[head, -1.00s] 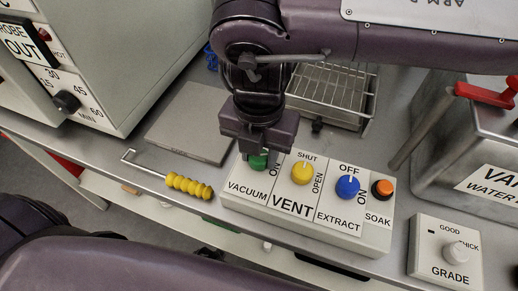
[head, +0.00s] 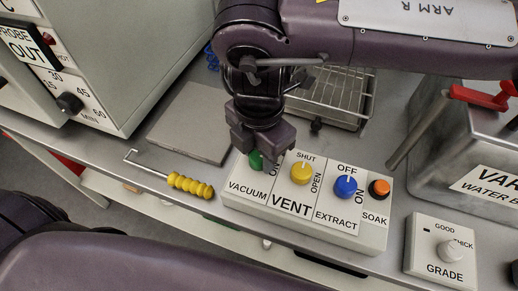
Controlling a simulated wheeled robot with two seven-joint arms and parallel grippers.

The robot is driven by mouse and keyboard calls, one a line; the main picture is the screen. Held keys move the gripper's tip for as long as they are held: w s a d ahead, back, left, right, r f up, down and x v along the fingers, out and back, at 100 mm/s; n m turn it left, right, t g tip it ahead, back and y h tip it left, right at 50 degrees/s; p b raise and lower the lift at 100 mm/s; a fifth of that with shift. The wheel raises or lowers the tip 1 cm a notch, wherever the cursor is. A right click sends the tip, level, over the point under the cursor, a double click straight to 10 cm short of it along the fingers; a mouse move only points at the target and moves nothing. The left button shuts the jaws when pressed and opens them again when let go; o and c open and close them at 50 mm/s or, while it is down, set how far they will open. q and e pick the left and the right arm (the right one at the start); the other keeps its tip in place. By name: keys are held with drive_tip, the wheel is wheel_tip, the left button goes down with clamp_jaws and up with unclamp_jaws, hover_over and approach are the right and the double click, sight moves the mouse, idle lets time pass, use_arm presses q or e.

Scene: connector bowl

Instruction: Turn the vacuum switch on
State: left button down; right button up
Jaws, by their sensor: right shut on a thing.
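The white control panel (head: 300,229) sits on the grey bench and carries the labelled switches. The green vacuum knob (head: 256,160) is at its left end, above the word VACUUM. My right gripper (head: 262,150) comes down from above and is shut on this knob. The fingers cover most of the knob, so its pointer is hidden. Part of the ON label shows just right of the fingers; the rest of the markings there are covered. My left gripper is not in view; only part of my left arm shows at the lower left.
The yellow vent knob (head: 301,173), blue extract knob (head: 346,187) and orange soak button (head: 379,188) stand close on the right. A yellow-handled hook (head: 189,185) and flat grey plate (head: 192,122) lie left. A wire rack (head: 333,97) stands behind. The grade box (head: 441,250) is right.

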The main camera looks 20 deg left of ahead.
sight(259, 155)
drive_tip(key=shift+r, duration=0.1)
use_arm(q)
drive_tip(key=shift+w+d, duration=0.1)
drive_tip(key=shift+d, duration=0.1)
use_arm(e)
drive_tip(key=o, duration=1)
drive_tip(key=shift+c, duration=0.2)
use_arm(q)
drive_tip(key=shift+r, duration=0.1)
use_arm(e)
drive_tip(key=shift+r, duration=0.4)
wheel_tip(259, 155, up, 6)
drive_tip(key=shift+r+p, duration=0.2)
drive_tip(key=shift+p, duration=0.2)
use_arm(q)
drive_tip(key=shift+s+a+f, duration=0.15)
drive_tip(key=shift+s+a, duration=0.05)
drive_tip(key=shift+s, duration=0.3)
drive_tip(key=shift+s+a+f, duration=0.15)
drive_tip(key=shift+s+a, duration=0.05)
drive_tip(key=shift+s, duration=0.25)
use_arm(e)
drive_tip(key=shift+r, duration=0.25)
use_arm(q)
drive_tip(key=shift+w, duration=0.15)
